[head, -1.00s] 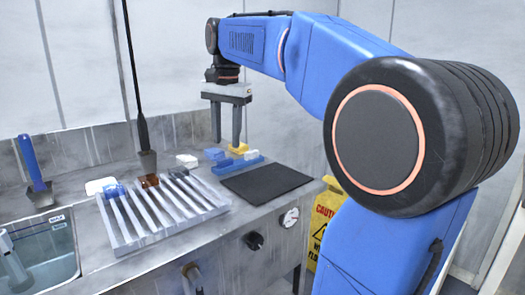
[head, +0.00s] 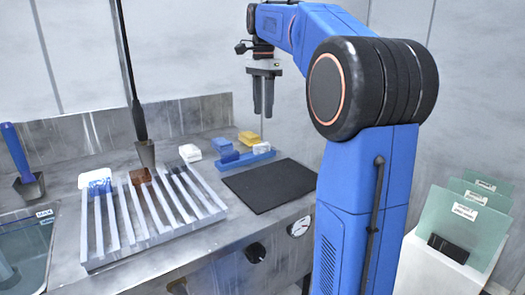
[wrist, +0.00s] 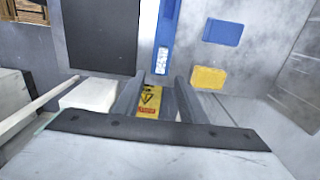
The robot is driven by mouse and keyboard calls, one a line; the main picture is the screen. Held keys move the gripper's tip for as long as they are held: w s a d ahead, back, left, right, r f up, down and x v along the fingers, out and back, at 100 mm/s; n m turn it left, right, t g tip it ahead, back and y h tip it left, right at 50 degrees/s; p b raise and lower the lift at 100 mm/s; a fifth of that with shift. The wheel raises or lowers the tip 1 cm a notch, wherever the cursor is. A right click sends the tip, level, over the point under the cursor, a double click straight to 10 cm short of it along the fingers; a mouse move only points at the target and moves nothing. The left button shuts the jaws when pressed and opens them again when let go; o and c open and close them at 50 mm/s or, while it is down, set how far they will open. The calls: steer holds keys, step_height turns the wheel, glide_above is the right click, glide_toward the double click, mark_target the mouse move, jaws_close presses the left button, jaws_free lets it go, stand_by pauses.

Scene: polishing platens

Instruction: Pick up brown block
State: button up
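The brown block (head: 140,177) shows in the head view at the back edge of the slatted grey rack (head: 150,238), just below the flat end of a dark hanging tool (head: 145,153). Whether it lies in the rack or behind it I cannot tell. My gripper (head: 263,114) is well to the right of it and higher, above the back of the counter. In the wrist view my gripper (wrist: 155,92) has its two fingers apart with nothing held between them. I cannot make out the brown block in the wrist view.
Yellow (head: 249,138) and blue (head: 223,145) blocks stand by a blue tray (head: 245,159), behind a black mat (head: 268,186). A white block (head: 190,152) is right of the hanging tool. A sink (head: 22,255) is at left. Green panels (head: 465,225) stand at right.

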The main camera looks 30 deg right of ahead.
mark_target(262, 145)
steer(key=f, duration=1.1)
steer(key=shift+w+a+f, duration=0.15)
steer(key=shift+a+f, duration=0.05)
steer(key=shift+c, duration=0.7)
jaws_close()
